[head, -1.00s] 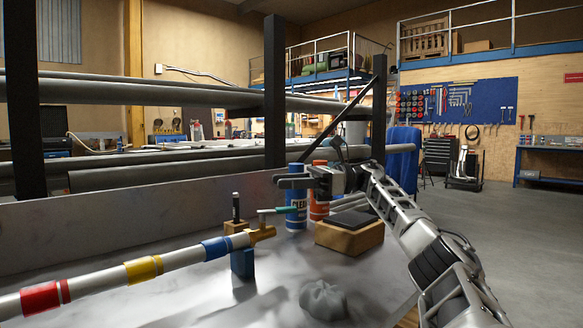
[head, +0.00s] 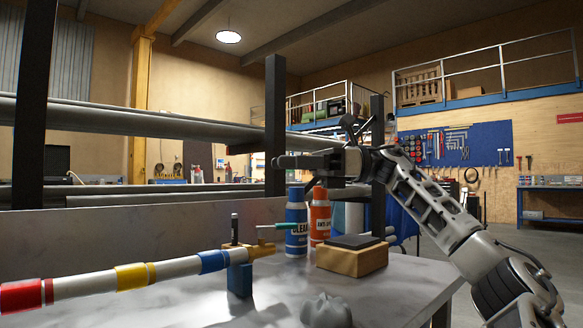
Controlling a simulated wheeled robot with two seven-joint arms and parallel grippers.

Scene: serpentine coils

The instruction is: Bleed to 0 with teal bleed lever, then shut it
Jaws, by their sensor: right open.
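The teal bleed lever (head: 277,226) sits on the brass valve (head: 262,251) at the end of a pale pipe (head: 85,286) with red, yellow and blue bands. The lever points right, roughly in line with the pipe, in front of the blue can. My right gripper (head: 282,161) is open and empty, above the lever in the picture and clearly apart from it. No pressure reading can be made out. My left gripper is not in view.
A blue can (head: 297,222) and an orange can (head: 320,216) stand behind the lever. A wooden block with a dark top (head: 352,256) is to the right. A crumpled grey lump (head: 326,309) lies in front. A blue support (head: 240,278) holds the pipe end.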

